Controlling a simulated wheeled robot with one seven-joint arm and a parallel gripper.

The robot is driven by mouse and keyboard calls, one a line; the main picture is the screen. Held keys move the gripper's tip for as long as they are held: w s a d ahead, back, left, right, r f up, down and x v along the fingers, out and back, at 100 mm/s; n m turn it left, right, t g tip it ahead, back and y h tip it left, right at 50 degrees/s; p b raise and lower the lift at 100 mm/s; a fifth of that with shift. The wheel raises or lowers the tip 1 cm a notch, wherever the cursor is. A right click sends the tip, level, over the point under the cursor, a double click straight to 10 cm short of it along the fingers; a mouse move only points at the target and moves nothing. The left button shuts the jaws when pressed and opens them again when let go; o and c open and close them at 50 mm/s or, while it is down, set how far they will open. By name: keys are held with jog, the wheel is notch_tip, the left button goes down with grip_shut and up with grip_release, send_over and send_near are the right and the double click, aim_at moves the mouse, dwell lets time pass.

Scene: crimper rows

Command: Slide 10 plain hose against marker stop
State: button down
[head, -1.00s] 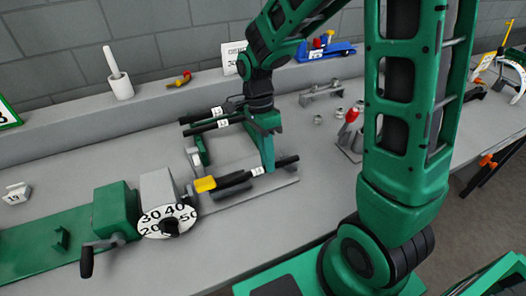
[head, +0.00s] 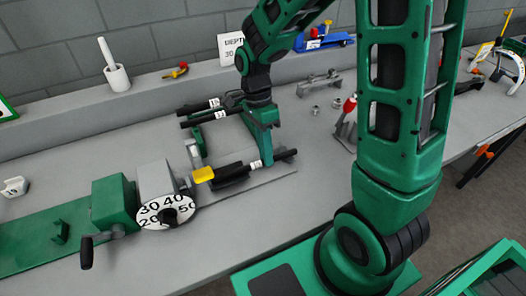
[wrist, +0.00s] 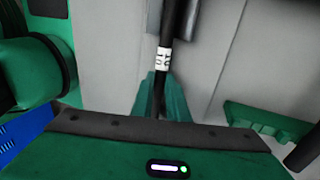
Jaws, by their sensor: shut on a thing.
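My gripper (head: 266,155) is shut on a black plain hose (head: 285,155), which lies nearly level in front of the green frame. In the wrist view the hose (wrist: 172,25) runs up from between my green fingers (wrist: 160,100), with a white printed label just beyond them. The label (head: 255,165) also shows in the head view. Toward the hose's left end is a yellow block (head: 203,174), perhaps the marker stop; I cannot tell whether they touch. The hose's part there blends with dark shapes.
A crimper with a numbered dial (head: 166,212) and black crank (head: 87,252) stands left. Two labelled black hoses (head: 200,117) lie behind my gripper. A white cup (head: 118,78), a depth sign (head: 231,47) and a grey rack (head: 320,82) stand farther back.

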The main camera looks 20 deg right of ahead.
jog(key=shift+a, duration=2.45)
dwell(0.6)
jog(key=c, duration=1.6)
grip_release()
jog(key=shift+c, duration=0.2)
jog(key=v, duration=1)
jog(key=shift+w+r, duration=0.15)
jog(key=shift+r, duration=0.2)
jog(key=s+d+r+n+t, duration=0.25)
jog(key=s+d+n, duration=0.5)
jog(key=d, duration=0.75)
jog(key=s+d+f+n+t, duration=0.1)
jog(key=s+d+n, duration=0.3)
jog(key=s, duration=0.9)
jog(key=d, duration=0.3)
